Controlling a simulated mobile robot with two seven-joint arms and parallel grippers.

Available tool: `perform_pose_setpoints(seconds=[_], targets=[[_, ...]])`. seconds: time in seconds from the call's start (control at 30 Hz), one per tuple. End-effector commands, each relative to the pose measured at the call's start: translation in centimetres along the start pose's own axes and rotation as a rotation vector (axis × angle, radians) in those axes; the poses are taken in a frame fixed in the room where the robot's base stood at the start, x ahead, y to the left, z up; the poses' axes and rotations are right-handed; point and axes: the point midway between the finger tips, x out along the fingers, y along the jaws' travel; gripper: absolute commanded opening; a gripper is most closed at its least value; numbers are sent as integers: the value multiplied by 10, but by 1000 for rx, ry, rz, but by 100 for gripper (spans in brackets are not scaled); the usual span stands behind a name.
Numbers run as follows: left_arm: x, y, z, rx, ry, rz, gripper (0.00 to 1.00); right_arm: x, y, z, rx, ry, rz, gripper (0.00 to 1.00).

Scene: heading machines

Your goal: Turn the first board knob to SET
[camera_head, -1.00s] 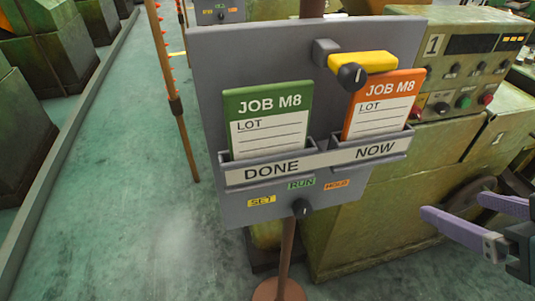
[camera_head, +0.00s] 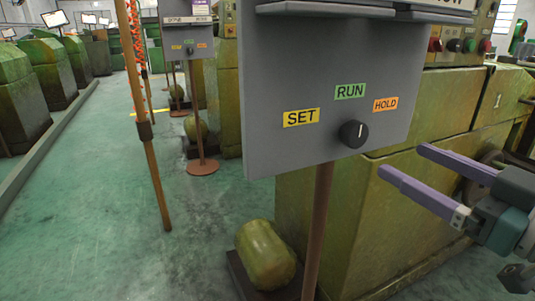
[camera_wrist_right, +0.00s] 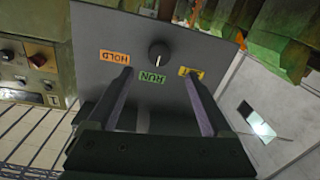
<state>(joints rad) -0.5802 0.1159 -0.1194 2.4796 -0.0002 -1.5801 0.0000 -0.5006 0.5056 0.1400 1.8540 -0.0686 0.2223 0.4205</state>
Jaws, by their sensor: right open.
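The first board (camera_head: 290,90) is a grey panel on a brown post. Its black round knob (camera_head: 354,133) sits low on the panel, below the green RUN label (camera_head: 350,91). The knob's white mark stands nearly upright, toward RUN. The yellow SET label (camera_head: 301,118) is to the left and the orange HOLD label (camera_head: 385,104) to the right. My right gripper (camera_head: 404,161) is open and empty, right of the knob and apart from it. In the wrist view the board is upside down, with the knob (camera_wrist_right: 159,54) beyond the open fingers (camera_wrist_right: 155,75). My left gripper is not in view.
A green machine (camera_head: 400,200) stands behind and right of the board. A rounded green housing (camera_head: 266,254) is by the post's foot. A brown pole (camera_head: 146,130) stands to the left. A second board (camera_head: 188,60) is farther back.

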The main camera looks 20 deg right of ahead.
Motion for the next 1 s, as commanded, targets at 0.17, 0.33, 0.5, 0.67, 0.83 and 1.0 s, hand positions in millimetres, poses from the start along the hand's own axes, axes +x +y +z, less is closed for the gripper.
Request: perform_pose_setpoints(seconds=[0.17, 0.33, 0.5, 0.67, 0.83, 1.0], targets=[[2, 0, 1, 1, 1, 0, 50, 19, 0, -2, -1, 6, -1, 84], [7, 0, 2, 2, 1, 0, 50, 49, 0, -2, -2, 6, -1, 84], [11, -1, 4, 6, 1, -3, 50, 76, 0, -1, -2, 4, -1, 84], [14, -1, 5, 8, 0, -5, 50, 91, 0, -1, 0, 2, -1, 84], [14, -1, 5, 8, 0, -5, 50, 98, -1, -1, 0, 0, -1, 84], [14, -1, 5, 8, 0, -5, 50, 98, -1, -1, 0, 0, -1, 84]])
